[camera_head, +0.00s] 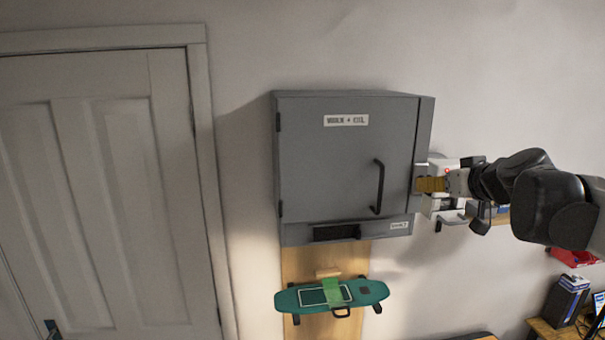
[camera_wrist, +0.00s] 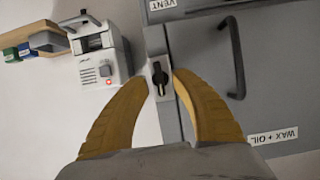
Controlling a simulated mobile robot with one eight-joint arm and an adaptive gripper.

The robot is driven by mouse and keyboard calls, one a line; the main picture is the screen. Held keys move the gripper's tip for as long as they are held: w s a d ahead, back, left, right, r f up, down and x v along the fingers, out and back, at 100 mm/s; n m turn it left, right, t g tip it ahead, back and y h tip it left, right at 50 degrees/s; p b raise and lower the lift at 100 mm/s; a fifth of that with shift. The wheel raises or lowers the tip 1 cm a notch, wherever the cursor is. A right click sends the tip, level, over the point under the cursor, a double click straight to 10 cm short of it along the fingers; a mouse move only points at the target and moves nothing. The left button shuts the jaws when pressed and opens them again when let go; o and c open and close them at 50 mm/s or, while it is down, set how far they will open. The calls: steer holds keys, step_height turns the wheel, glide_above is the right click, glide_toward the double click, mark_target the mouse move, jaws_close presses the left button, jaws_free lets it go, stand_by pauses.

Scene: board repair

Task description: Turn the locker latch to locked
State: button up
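The grey locker (camera_head: 340,165) hangs on the wall with its door shut; the door also shows in the wrist view (camera_wrist: 275,85), upside down. The small dark locker latch (camera_wrist: 159,76) with a pale pointer sits on the locker's edge strip beside the door. In the wrist view its long side runs nearly up and down the picture. My gripper (camera_head: 428,184) is at the locker's right edge. Its two yellow fingers are open, one on each side of the latch; contact is not clear. In the head view the fingers hide the latch.
A black door handle (camera_head: 378,187) sticks out left of my gripper. A white machine (camera_wrist: 100,55) stands close by on the locker's right side. A teal board (camera_head: 335,294) is mounted below the locker. The wall above is clear.

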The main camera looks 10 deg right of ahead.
steer(key=shift+w+f, duration=0.25)
steer(key=shift+w, duration=0.3)
steer(key=shift+s, duration=0.1)
jaws_close()
